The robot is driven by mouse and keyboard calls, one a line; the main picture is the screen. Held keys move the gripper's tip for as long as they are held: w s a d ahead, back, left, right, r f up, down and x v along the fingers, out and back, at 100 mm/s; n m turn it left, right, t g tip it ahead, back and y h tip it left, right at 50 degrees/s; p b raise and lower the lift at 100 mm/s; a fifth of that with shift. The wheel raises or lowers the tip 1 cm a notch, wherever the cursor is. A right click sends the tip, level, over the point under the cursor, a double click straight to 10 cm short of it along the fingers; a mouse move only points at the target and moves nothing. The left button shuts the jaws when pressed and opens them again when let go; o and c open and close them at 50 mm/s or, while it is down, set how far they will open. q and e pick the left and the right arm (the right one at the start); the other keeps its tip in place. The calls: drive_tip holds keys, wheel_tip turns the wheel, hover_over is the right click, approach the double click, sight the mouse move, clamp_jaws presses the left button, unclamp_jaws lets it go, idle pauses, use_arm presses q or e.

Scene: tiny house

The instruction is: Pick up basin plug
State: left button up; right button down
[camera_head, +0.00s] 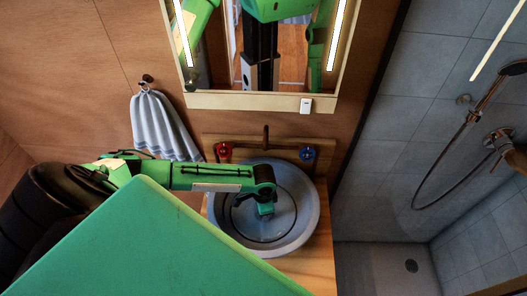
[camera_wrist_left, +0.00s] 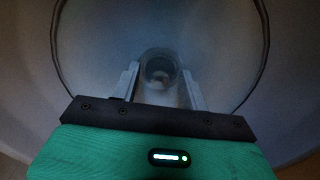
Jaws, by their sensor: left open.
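My left arm reaches over the round grey basin (camera_head: 308,232), and my left gripper (camera_head: 266,209) points down inside it. In the left wrist view the two fingers of my left gripper (camera_wrist_left: 160,92) are open and apart. A small round fitting (camera_wrist_left: 158,66) with a dark centre lies at the basin's bottom, in line with the gap between the fingers. It looks like the plug in the drain, but the picture is too dark to tell plug from drain. I cannot tell whether the fingers touch it. In the head view my gripper hides this spot. My right gripper is not in view.
A dark tap (camera_head: 265,138) stands behind the basin, between a red knob (camera_head: 223,151) and a blue knob (camera_head: 307,154). A mirror (camera_head: 262,101) hangs above. A striped towel (camera_head: 161,124) hangs left. A tiled shower (camera_head: 400,180) is at the right.

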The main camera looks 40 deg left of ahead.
use_arm(q)
clamp_jaws()
